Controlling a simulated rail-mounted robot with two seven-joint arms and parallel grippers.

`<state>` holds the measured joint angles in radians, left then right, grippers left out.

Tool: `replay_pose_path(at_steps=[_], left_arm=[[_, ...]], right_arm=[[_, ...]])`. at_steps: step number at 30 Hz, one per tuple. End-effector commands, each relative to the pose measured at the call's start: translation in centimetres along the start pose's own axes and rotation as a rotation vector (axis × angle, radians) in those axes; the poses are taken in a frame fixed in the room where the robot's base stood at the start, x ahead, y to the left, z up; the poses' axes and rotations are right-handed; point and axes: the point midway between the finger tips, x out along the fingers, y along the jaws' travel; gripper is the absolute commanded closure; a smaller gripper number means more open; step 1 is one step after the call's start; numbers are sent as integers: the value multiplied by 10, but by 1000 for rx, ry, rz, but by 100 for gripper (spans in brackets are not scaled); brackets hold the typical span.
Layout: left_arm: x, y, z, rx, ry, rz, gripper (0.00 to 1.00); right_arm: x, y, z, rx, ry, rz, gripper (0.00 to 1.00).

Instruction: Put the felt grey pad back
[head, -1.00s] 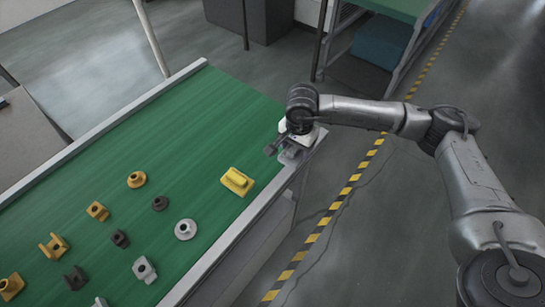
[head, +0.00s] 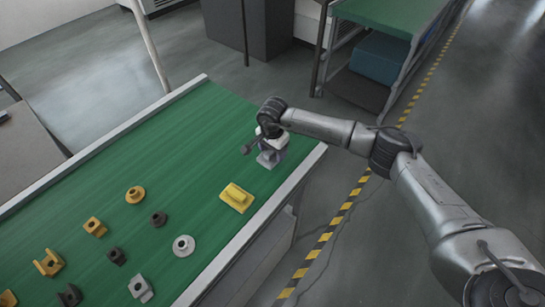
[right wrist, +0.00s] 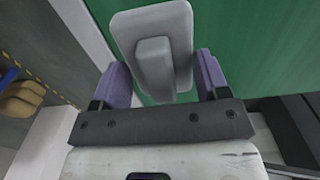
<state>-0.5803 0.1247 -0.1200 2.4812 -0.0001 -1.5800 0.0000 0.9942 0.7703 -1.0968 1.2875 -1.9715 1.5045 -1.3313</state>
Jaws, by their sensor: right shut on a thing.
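The grey pad (right wrist: 152,50) shows in the right wrist view as a rounded flat plate with a raised block on it. My right gripper (right wrist: 160,82) is shut on it, with one purple finger on each side. In the head view my right gripper (head: 270,154) is over the far right part of the green belt, near its edge rail. The grey piece under it is small there, and I cannot tell whether it touches the belt. My left gripper is in neither view.
A yellow pad (head: 237,197) lies on the green belt (head: 190,130) nearest my gripper. A light grey ring (head: 184,246), a dark ring (head: 158,219), a yellow flanged ring (head: 135,195) and several brackets lie left of it. The belt's far end is clear.

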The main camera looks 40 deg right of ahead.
Motion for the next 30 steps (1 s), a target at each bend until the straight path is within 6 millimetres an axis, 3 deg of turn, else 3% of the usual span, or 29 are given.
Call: replay_pose_path(at_steps=[5,13,25,26,30], left_arm=[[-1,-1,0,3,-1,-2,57],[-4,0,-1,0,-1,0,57],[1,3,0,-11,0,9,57],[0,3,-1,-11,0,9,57],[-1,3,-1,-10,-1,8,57]], right_arm=[[7,0,0,0,0,2,54],[38,0,0,1,0,1,54],[45,0,0,1,0,0,54],[44,0,0,1,0,0,30],[43,0,0,1,0,1,16]])
